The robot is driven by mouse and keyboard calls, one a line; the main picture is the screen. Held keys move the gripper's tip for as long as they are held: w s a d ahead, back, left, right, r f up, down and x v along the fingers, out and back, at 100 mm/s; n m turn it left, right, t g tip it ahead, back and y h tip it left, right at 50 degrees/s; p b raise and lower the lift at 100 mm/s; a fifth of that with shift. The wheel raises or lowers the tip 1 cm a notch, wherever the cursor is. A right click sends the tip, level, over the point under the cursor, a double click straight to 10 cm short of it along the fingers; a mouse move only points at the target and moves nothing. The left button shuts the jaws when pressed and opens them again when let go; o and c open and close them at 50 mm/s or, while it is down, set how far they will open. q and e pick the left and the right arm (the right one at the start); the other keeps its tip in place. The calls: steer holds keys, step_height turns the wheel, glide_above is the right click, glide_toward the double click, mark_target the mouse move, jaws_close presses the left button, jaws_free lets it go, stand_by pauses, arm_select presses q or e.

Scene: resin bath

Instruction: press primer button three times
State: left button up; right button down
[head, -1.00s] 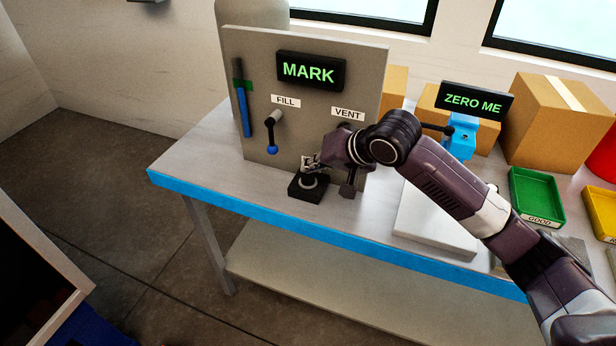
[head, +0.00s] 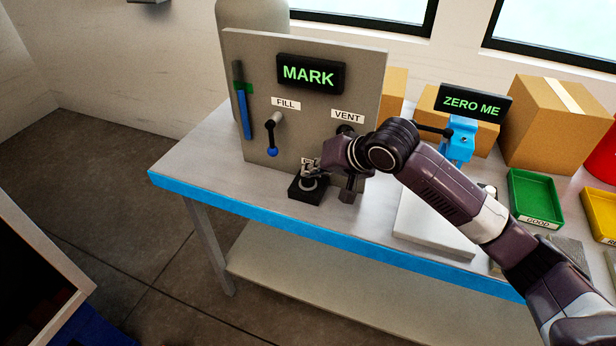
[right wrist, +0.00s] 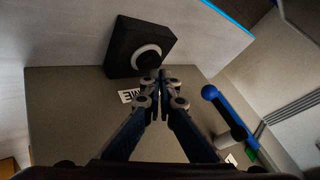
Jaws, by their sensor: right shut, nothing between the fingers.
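The primer button is a pale ring-edged round button on a black block (head: 306,190), on the bench at the foot of the grey panel. In the right wrist view the black block (right wrist: 136,42) shows with the button (right wrist: 147,58) on its face. My right gripper (head: 309,172) is shut and empty, its fingers pointing down just over the button. In the right wrist view its closed fingertips (right wrist: 161,76) lie at the button's edge. I cannot tell whether they touch it. A label beside the block is partly hidden. My left gripper is not in view.
The grey panel (head: 260,95) stands behind, with a MARK display (head: 310,73), a blue-knobbed FILL lever (head: 272,135) and a VENT label (head: 347,116). A pale slab (head: 425,225) and a green tray (head: 536,195) are to the right. The bench's left end is clear.

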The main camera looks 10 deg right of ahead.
mark_target(311, 181)
steer(key=shift+f, duration=0.65)
stand_by(0.9)
steer(key=shift+r+p, duration=1.05)
steer(key=shift+p, duration=0.4)
step_height(311, 181, up, 5)
steer(key=p, duration=0.6)
stand_by(1.4)
